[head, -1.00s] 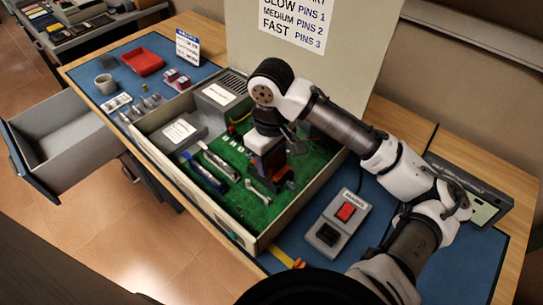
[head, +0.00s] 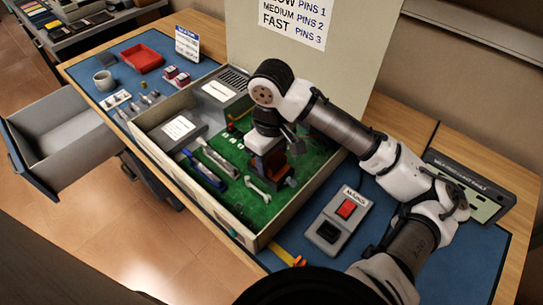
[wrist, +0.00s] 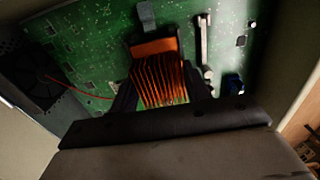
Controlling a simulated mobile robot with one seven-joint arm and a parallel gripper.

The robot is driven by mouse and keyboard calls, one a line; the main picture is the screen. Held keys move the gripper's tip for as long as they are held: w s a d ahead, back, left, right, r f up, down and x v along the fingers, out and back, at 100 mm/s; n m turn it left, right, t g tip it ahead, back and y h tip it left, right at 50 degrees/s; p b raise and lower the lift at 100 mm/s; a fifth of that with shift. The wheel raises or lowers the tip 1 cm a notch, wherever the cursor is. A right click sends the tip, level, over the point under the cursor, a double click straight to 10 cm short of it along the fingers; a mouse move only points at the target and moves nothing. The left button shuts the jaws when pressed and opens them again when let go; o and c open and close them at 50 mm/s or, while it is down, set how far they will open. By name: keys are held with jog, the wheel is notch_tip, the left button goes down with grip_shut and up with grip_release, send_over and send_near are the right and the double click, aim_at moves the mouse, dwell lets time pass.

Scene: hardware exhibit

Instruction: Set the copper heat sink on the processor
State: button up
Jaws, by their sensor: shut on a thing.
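The copper heat sink (wrist: 160,82), a finned block with a flat copper top edge, sits between the two dark fingers of my gripper (wrist: 160,92) in the wrist view. My gripper is shut on it. In the head view my gripper (head: 270,165) points down over the green circuit board (head: 232,208) inside the open case. There the fingers mostly hide the heat sink. The processor is not distinguishable; it may be hidden beneath the heat sink. I cannot tell whether the heat sink touches the board.
The case wall (head: 200,205) surrounds the board, with grey boxes (head: 178,130) at its left. A wrench-like silver part (head: 258,191) and memory-like sticks (head: 205,172) lie near my gripper. A red-switch box (head: 342,215) stands right of the case. An open drawer (head: 65,140) juts out left.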

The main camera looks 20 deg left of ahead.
dwell(0.4)
jog(key=o, duration=0.8)
jog(key=shift+o, duration=0.2)
jog(key=o, duration=0.3)
jog(key=shift+r+p, duration=0.7)
jog(key=shift+p, duration=0.1)
dwell(0.3)
jog(key=shift+r+p, duration=2.95)
jog(key=shift+p, duration=0.15)
jog(key=shift+f, duration=0.1)
